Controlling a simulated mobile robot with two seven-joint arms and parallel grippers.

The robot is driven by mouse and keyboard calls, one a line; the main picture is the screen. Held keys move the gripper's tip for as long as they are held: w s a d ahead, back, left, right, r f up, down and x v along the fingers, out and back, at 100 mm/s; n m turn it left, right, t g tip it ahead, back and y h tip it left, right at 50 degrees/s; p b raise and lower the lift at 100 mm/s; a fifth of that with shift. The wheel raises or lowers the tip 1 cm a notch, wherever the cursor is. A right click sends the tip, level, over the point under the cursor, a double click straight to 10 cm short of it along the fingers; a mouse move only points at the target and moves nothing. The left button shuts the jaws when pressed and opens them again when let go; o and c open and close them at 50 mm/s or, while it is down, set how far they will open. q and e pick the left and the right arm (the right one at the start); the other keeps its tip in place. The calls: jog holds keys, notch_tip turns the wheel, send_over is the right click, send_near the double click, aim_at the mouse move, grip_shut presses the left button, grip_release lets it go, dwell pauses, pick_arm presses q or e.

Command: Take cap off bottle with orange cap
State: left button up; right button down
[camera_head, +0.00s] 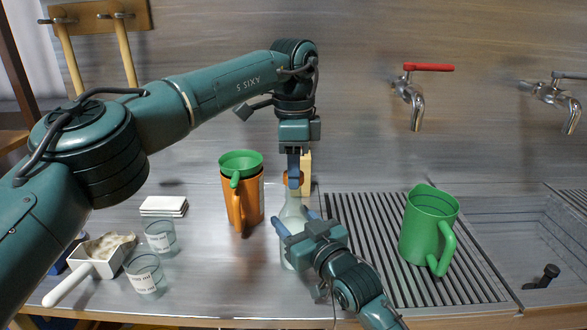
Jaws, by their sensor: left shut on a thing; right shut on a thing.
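A pale, translucent bottle (292,213) stands upright on the metal counter, left of the ribbed drainboard. Its orange cap (285,178) shows at the top, partly covered by my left gripper. My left gripper (293,180) points down from above and is shut on the orange cap. My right gripper (293,222) reaches in from the lower right and is shut on the bottle's body, hiding much of it. I cannot tell whether the cap still touches the bottle neck.
An orange pitcher (241,200) with a green funnel (241,161) stands close left of the bottle. A green pitcher (429,227) stands on the drainboard (370,235). Glass jars (146,273), a white scoop (90,262) and white tiles (163,206) lie left. Taps and a sink (510,250) are right.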

pick_arm(q)
jog(key=shift+r, duration=0.1)
jog(key=shift+r, duration=1.9)
pick_arm(e)
jog(key=shift+c, duration=2.4)
grip_release()
